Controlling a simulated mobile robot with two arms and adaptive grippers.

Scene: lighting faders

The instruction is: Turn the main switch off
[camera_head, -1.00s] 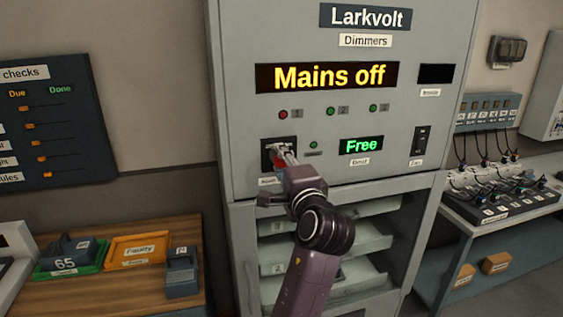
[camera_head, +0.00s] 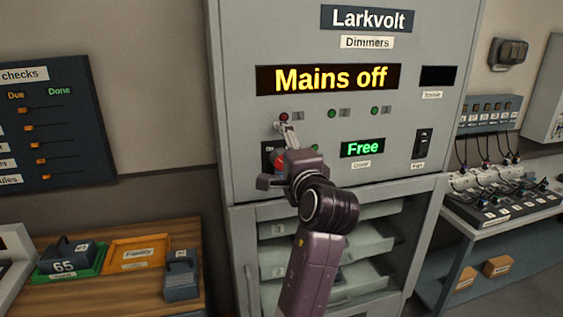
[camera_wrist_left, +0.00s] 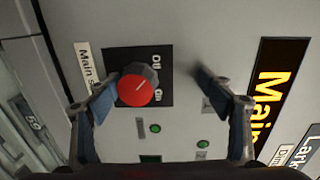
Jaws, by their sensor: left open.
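The main switch is a red rotary knob on a black plate, partly hidden behind my gripper in the head view (camera_head: 277,158). In the left wrist view the red knob (camera_wrist_left: 137,90) sits beside "Off" and "On" marks; which one it points to is hard to tell. My left gripper (camera_head: 284,128) is in front of the Larkvolt cabinet, its fingertips a little above the knob. In the left wrist view the gripper (camera_wrist_left: 158,80) is open and empty, with the knob close to the left finger. The display (camera_head: 328,78) reads "Mains off". My right gripper is out of view.
The cabinet face also holds a green "Free" display (camera_head: 363,147) and a black rocker switch (camera_head: 423,143). Glass-fronted shelves lie below. A wooden bench (camera_head: 120,290) with trays stands left, a cabled grey table (camera_head: 505,215) right.

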